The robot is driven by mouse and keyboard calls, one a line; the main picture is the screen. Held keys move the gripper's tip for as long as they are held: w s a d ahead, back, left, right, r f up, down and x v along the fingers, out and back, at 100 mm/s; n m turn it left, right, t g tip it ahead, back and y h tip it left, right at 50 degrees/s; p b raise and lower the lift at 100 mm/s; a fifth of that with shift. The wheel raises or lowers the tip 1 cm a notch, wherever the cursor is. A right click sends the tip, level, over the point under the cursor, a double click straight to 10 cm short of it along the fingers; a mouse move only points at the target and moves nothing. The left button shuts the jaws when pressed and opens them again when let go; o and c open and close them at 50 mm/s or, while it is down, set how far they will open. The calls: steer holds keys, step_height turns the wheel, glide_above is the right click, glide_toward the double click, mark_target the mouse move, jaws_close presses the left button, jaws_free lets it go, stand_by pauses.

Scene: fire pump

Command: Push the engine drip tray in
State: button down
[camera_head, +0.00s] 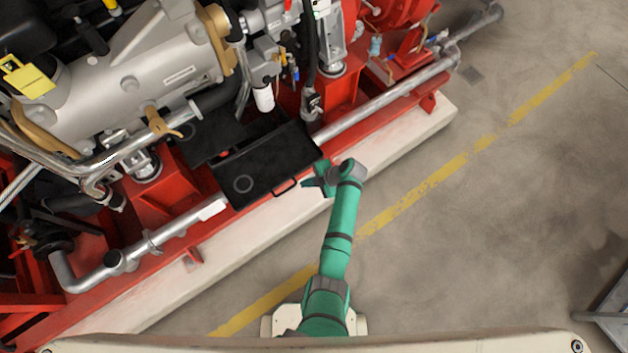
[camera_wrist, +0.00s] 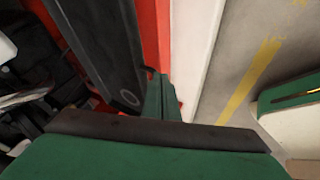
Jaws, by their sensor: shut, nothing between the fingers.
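The engine drip tray (camera_head: 268,165) is a black, shallow tray that sticks out from under the engine, across the red base frame. A small red handle (camera_head: 285,187) is on its front edge. In the wrist view the tray (camera_wrist: 97,40) runs along the left of the fingers. My gripper (camera_head: 309,181) is shut and empty, just right of the handle, by the tray's front right corner. In the wrist view my gripper (camera_wrist: 160,88) points along the tray's front side. I cannot tell whether it touches the tray.
The silver engine (camera_head: 130,75) and its pipes stand behind the tray. A silver pipe (camera_head: 390,98) runs along the red frame on both sides of it. A pale plinth (camera_head: 250,232) lies in front. The concrete floor (camera_head: 500,220) at right is clear, with a yellow line.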

mark_target(294, 177)
steer(key=w+a, duration=0.2)
steer(key=w, duration=0.1)
steer(key=shift+w+a+f, duration=0.2)
steer(key=shift+a+f, duration=0.15)
steer(key=shift+a, duration=0.05)
